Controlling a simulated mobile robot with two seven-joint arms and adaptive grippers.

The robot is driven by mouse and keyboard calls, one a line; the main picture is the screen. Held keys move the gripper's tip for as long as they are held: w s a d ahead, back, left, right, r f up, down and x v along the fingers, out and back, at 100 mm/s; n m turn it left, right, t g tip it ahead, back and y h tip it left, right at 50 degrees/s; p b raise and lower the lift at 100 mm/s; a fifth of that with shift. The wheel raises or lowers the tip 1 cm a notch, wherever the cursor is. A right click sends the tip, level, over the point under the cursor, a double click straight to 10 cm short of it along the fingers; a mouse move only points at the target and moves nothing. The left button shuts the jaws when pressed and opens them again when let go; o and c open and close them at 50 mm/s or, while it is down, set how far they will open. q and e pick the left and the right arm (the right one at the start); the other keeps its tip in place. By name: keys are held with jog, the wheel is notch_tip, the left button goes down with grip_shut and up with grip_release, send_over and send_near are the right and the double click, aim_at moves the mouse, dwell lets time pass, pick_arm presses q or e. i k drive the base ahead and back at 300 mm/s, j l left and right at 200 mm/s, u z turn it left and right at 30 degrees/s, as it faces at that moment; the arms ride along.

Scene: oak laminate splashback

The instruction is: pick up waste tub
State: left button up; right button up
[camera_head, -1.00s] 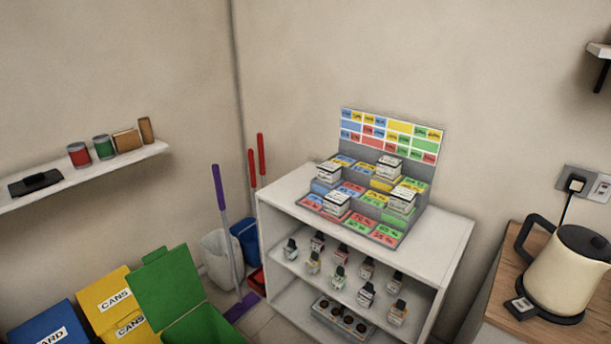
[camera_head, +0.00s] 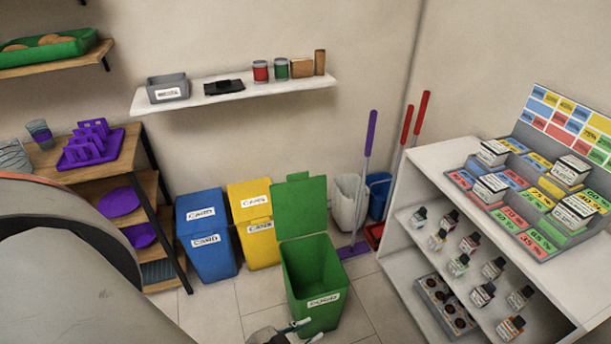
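A small grey tub (camera_head: 168,89) with a white label stands at the left end of the white wall shelf; the label is too small to read, and this looks like the waste tub. My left gripper (camera_head: 304,331) shows only partly at the bottom edge, in front of the green bin. Its fingertips look apart with nothing between them. It is far below the tub and to its right. My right gripper is not in view.
The shelf (camera_head: 285,88) also holds a black flat item (camera_head: 224,87) and cans. Below stand blue (camera_head: 206,240), yellow (camera_head: 255,225) and open green (camera_head: 312,275) bins. A purple rack (camera_head: 92,146) is left; a white display unit (camera_head: 430,165) is right.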

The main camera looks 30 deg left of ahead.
aim_at(173, 87)
jog(key=u, duration=1.85)
